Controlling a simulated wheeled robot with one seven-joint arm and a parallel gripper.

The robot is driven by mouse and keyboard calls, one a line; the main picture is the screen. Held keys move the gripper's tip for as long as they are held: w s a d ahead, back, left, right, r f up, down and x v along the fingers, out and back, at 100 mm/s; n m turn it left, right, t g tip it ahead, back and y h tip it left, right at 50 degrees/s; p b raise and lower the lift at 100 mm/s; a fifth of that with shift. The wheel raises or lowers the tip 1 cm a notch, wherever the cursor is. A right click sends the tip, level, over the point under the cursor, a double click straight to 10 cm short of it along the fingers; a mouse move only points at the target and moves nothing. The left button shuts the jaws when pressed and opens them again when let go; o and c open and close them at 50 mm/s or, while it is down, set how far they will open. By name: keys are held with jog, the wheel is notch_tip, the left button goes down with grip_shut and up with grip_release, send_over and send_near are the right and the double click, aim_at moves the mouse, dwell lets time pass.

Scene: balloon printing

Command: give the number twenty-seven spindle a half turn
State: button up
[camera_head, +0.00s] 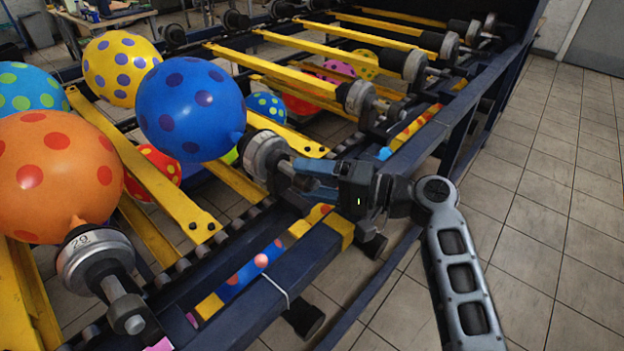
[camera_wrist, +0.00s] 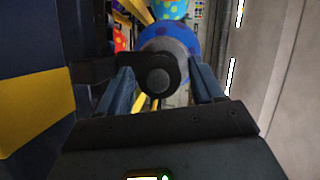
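My gripper (camera_head: 312,180) is at the end of a grey spindle (camera_head: 265,158) that bears a blue balloon with purple dots (camera_head: 192,108). In the wrist view my gripper (camera_wrist: 160,82) has its two fingers apart, with the dark round end of the spindle (camera_wrist: 158,80) lined up between them. A gap shows on each side of that end. How far the fingertips reach along it I cannot tell. No number can be read on this spindle. The nearer spindle (camera_head: 95,262), with an orange red-dotted balloon (camera_head: 55,178), has a number that looks like 29.
Yellow bars (camera_head: 150,170) and more spindles (camera_head: 357,98) run back along the dark blue frame. Its blue rail (camera_head: 270,295) lies below my gripper. More dotted balloons (camera_head: 120,68) stand at the left. The tiled floor (camera_head: 540,200) at the right is clear.

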jog(key=shift+o, duration=0.2)
jog(key=shift+b+v, duration=0.45)
jog(key=shift+v, duration=3.45)
